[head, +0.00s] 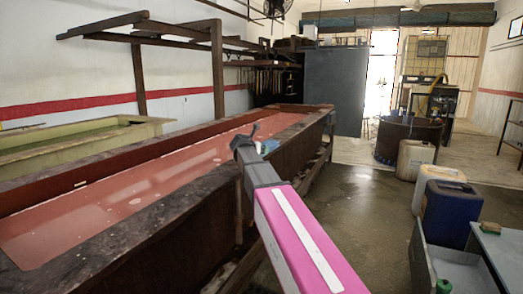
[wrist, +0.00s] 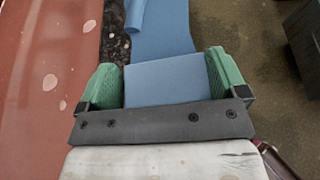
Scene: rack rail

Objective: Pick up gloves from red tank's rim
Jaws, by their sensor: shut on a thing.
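The red tank (head: 140,190) is a long trough of red liquid with a dark, worn rim. In the wrist view its liquid (wrist: 40,60) fills the left side and its dark rim (wrist: 115,42) runs beside it. The blue gloves (wrist: 163,85) lie between the green fingers of my gripper (wrist: 163,64), which is shut on them. More blue material stretches ahead over the rim. In the head view a small pale blue patch of the gloves (head: 271,145) shows past the end of my arm, which hides most of my gripper.
A green-lined tank (head: 75,140) stands behind at left. White (head: 415,158) and blue (head: 449,212) containers stand on the floor at right, with a dark round tub (head: 408,138) behind them. A grey table (head: 497,250) is at front right. The floor between is clear.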

